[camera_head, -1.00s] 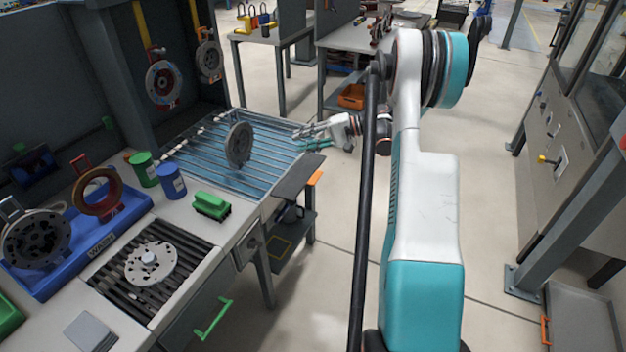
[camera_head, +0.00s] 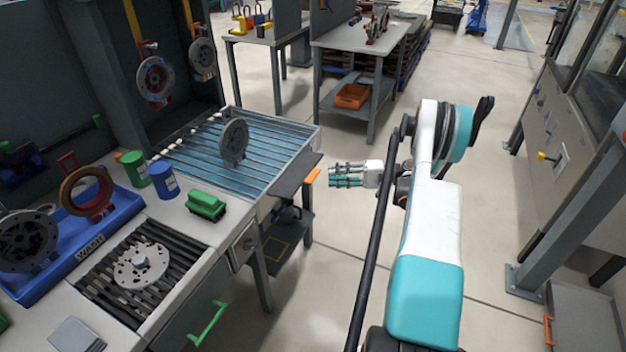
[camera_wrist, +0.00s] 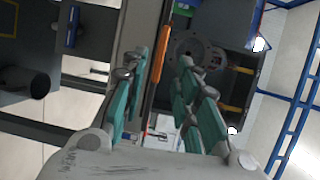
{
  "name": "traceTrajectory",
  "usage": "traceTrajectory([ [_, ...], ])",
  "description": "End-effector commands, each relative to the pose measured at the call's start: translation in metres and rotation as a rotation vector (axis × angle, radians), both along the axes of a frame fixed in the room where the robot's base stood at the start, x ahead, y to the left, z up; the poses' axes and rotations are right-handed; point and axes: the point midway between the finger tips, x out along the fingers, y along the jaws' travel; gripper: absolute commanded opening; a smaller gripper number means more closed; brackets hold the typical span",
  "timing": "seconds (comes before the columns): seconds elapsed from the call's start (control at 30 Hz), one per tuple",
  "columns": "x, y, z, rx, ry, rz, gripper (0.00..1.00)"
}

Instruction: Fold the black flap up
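The black flap (camera_head: 297,174) sticks out at the right end of the slatted conveyor (camera_head: 205,148) in the head view. I cannot tell its exact tilt. An orange strip (camera_head: 312,178) marks its outer edge; an orange bar also shows upright in the wrist view (camera_wrist: 162,55), between the fingers. My gripper (camera_head: 332,175) is just right of the flap, at about its height in the picture, with fingers pointing left toward it. In the wrist view my gripper (camera_wrist: 165,85) has its teal fingers spread apart with nothing held. No contact with the flap is visible.
A grey disc (camera_head: 234,141) stands on the conveyor. A green brush (camera_head: 206,206), a blue can (camera_head: 163,180) and a green can (camera_head: 134,168) are on the counter. A shelf (camera_head: 288,243) sits below the flap. The floor right of the flap is clear.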

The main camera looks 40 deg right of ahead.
Motion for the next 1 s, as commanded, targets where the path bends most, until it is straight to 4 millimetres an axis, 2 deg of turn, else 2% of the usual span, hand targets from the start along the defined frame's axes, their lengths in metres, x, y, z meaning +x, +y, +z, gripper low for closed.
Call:
traceTrajectory([
  [0.2, 0.031, 0.031, -0.006, 0.000, 0.000, 0.002, 0.28],
  [0.4, 0.049, 0.049, -0.007, 0.000, 0.000, 0.000, 0.28],
  [0.6, 0.057, 0.057, -0.007, -0.001, 0.001, -0.001, 0.28],
  [0.87, 0.057, 0.057, -0.006, -0.001, 0.001, -0.001, 0.28],
  [0.9, 0.057, 0.057, -0.006, -0.001, 0.001, -0.001, 0.19],
  [1.0, 0.057, 0.057, -0.006, -0.001, 0.001, -0.001, 0.00],
])
